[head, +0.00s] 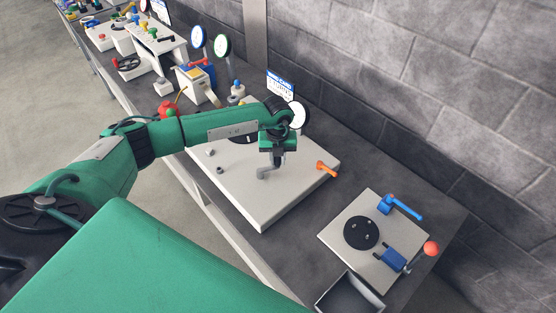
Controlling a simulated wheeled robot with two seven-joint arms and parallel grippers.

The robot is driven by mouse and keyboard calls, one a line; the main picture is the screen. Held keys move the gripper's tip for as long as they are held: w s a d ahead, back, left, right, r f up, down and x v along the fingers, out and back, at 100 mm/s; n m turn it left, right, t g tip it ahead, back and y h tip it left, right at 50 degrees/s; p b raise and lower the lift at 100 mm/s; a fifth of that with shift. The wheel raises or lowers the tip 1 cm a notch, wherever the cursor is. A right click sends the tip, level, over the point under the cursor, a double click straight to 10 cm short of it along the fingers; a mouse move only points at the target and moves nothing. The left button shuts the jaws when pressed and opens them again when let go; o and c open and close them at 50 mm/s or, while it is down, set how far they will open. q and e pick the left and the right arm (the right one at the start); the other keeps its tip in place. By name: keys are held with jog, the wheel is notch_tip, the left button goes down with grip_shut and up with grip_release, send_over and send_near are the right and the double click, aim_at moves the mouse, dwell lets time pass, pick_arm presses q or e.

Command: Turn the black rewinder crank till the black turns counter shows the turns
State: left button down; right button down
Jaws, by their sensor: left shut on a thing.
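My left gripper (277,158) points down over a pale grey plate (282,198) on the bench. It is shut on the upright handle of a small crank (265,174). The crank looks grey rather than black, and its lower arm shows just below and left of the fingers. A black part with a pale window (247,139), possibly the turns counter, shows behind my left forearm and is mostly hidden. I cannot read any number on it. My right gripper is not in view.
An orange lever (327,169) sits at the plate's right edge. A blue and white card (281,84) and a round white dial (299,115) stand behind. A second plate (345,233) with blue clamps and an open grey bin (350,297) are at right. More fixtures line the bench at upper left.

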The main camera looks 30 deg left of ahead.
pick_arm(q)
jog(key=shift+w+a+n+b, duration=0.4)
jog(key=shift+a+n+b, duration=0.2)
jog(key=shift+n, duration=0.6)
jog(key=a+n, duration=0.1)
jog(key=n+b, duration=0.1)
jog(key=n, duration=0.1)
jog(key=shift+w+a+n, duration=0.3)
jog(key=shift+w+a, duration=0.05)
jog(key=shift+w, duration=0.05)
jog(key=a+n, duration=0.1)
jog(key=n, duration=0.2)
jog(key=shift+a+b, duration=0.35)
jog(key=shift+b, duration=0.05)
jog(key=shift+a+r+n, duration=0.1)
jog(key=shift+a+n, duration=0.25)
jog(key=shift+n, duration=0.4)
jog(key=shift+a+n, duration=0.3)
jog(key=shift+n, duration=0.45)
jog(key=c, duration=1.3)
grip_release()
jog(key=shift+s, duration=0.1)
